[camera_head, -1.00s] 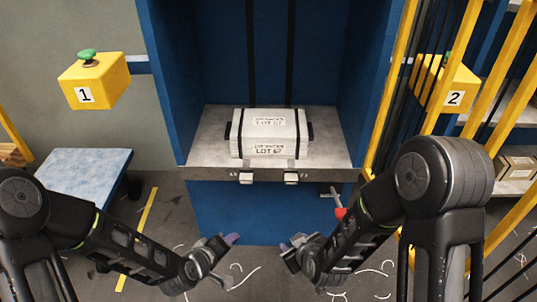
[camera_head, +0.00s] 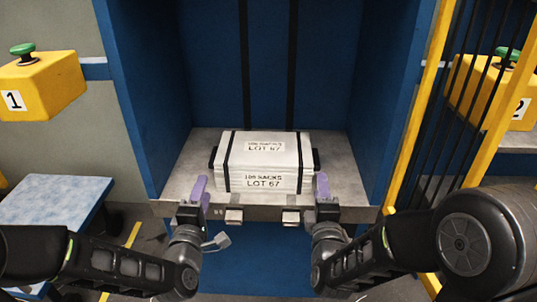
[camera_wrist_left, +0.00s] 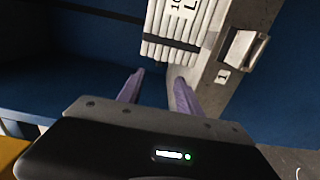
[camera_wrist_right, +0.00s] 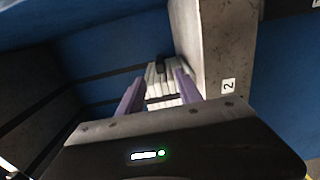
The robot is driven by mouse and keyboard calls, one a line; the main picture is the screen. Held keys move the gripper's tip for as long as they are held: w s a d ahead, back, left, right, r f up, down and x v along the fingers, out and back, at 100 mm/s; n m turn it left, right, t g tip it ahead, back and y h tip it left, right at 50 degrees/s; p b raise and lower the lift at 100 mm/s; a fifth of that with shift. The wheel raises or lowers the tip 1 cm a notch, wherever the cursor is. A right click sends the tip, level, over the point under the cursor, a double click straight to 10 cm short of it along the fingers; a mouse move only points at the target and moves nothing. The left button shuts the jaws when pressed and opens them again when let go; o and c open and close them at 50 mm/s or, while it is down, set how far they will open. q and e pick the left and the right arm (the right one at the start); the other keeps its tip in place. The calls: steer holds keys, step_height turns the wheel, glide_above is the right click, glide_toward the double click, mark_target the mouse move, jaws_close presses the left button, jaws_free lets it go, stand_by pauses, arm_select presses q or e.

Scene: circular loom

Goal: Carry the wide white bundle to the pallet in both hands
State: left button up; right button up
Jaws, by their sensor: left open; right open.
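The wide white bundle (camera_head: 264,162) has two black straps, a label reading LOT 67, and a black handle at each end. It lies on the grey shelf (camera_head: 183,177) of the blue press. My left gripper (camera_head: 201,191) is open and empty at the shelf's front edge, left of the bundle. My right gripper (camera_head: 323,187) is open and empty just right of the bundle's front. The bundle also shows past the fingers in the left wrist view (camera_wrist_left: 180,28) and in the right wrist view (camera_wrist_right: 161,84). I cannot make out a pallet.
Yellow button boxes stand left (camera_head: 40,84) and right (camera_head: 490,90), each with a green button. Two metal blocks (camera_head: 234,216) project from the shelf front. Blue walls flank the shelf. A pale blue table (camera_head: 55,195) stands at the left, yellow bars (camera_head: 418,105) at the right.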

mark_target(211, 167)
stand_by(0.4)
arm_select(q)
steer(key=w, duration=0.8)
steer(key=w+d, duration=0.1)
steer(key=w, duration=0.3)
arm_select(e)
steer(key=w, duration=0.8)
steer(key=w+d, duration=0.1)
steer(key=w, duration=0.3)
arm_select(q)
jaws_close()
arm_select(e)
jaws_close()
